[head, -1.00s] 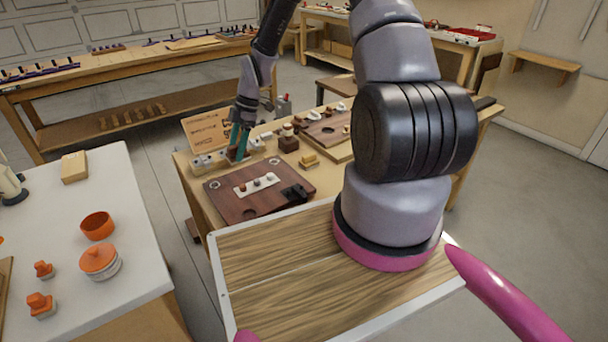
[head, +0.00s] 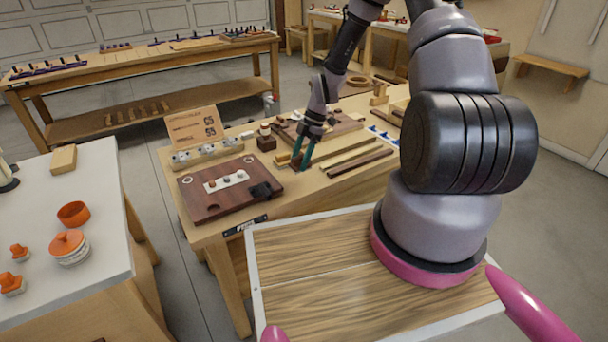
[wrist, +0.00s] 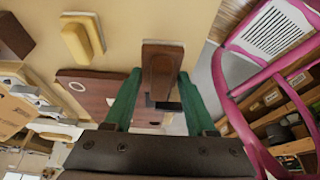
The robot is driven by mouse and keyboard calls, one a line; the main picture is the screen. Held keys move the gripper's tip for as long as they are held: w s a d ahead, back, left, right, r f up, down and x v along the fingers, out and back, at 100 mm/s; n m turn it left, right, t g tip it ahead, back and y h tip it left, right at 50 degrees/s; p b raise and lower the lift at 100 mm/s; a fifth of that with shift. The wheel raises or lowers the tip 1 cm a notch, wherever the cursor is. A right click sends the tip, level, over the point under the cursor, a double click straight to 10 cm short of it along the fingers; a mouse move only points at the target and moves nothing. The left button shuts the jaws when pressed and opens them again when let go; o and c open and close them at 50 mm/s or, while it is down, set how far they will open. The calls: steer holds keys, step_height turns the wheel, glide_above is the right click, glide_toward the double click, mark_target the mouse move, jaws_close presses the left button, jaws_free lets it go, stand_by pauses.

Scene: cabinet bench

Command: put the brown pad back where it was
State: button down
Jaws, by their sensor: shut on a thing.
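My gripper (head: 302,163) is over the middle of the workbench, its green fingers pointing down. In the wrist view my gripper (wrist: 158,88) is shut on the brown pad (wrist: 162,70), a reddish-brown rounded block held between the fingertips. In the head view the pad is small and mostly hidden by the fingers. A dark brown board (head: 205,205) with a white plate (head: 226,180) and a black piece (head: 262,190) lies left of the gripper. The board also shows beyond the fingers in the wrist view (wrist: 100,82). I cannot tell whether the pad touches the bench.
A yellow block (wrist: 80,42) and a dark brown block (wrist: 14,36) are near the gripper. White knobbed blocks (head: 205,153) and a cardboard sign (head: 195,126) stand behind the board. Wooden strips (head: 360,162) and blue pieces (head: 383,135) lie to the right. A white table (head: 105,190) is left.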

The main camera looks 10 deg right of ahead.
mark_target(300, 181)
steer(key=shift+f, duration=2.55)
steer(key=shift+c, duration=1.1)
jaws_free()
steer(key=shift+f, duration=0.15)
